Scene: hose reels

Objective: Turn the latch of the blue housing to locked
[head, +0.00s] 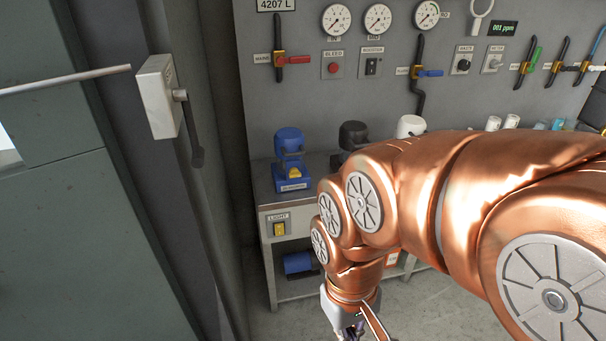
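The blue housing (289,141) stands upright on the left end of the bench, with a rounded blue top and a blue base. A small yellow part (295,173) shows low on its front, above a white label; I cannot tell whether it is the latch or how the latch is turned. My gripper (352,334) hangs low at the bottom edge, in front of the bench and well below and right of the blue housing. It is apart from the housing. Its fingertips are mostly cut off by the frame, so its opening is unclear.
A black housing (353,134) and a white one (411,125) stand further right on the bench (262,180), partly behind my arm. A grey box with a dark lever (160,97) is at left. The wall panel carries gauges and valves. Floor left of my gripper is clear.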

